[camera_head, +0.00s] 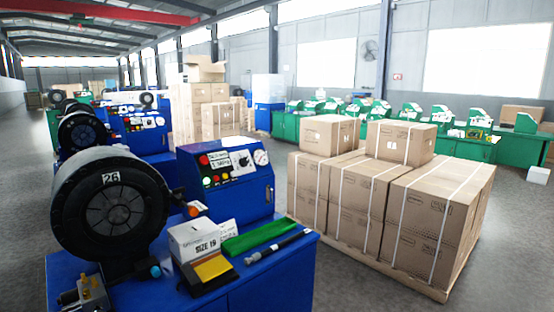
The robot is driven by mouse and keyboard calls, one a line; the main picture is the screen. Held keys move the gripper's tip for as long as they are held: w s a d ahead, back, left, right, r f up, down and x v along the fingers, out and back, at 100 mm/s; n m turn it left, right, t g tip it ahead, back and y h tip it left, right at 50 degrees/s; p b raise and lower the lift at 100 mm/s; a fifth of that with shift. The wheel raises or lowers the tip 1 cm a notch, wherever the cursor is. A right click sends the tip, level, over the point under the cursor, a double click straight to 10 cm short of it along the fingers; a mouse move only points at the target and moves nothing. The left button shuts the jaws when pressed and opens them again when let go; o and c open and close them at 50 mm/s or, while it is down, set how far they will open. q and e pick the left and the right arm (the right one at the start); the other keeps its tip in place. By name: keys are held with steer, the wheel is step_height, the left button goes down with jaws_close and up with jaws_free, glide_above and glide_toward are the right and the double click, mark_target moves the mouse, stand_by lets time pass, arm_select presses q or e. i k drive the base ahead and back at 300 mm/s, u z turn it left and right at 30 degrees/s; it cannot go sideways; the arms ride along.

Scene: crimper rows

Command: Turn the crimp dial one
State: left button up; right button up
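The nearest blue crimper has a control box (226,180) with a white-labelled panel. A dark round knob, which looks like the crimp dial (243,160), sits on that panel between the labels and a round white gauge (261,157). Its exact setting is too small to read. A red button (204,160) and a green button (207,181) are at the panel's left. The big black crimping head (110,205), marked 26, stands left of the box. Neither of my grippers shows in this view.
On the blue bench lie a white box marked SIZE 19 (200,240), a green tray (257,239), a black-and-yellow device (209,273) and a dark rod-like tool (278,246). Strapped cartons (432,215) on a pallet stand at the right. More crimpers stand behind.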

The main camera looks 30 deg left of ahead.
mark_target(244, 162)
steer(key=z, duration=0.5)
steer(key=i, duration=2.55)
steer(key=u, duration=1.35)
steer(key=i, duration=0.8)
steer(key=u, duration=0.75)
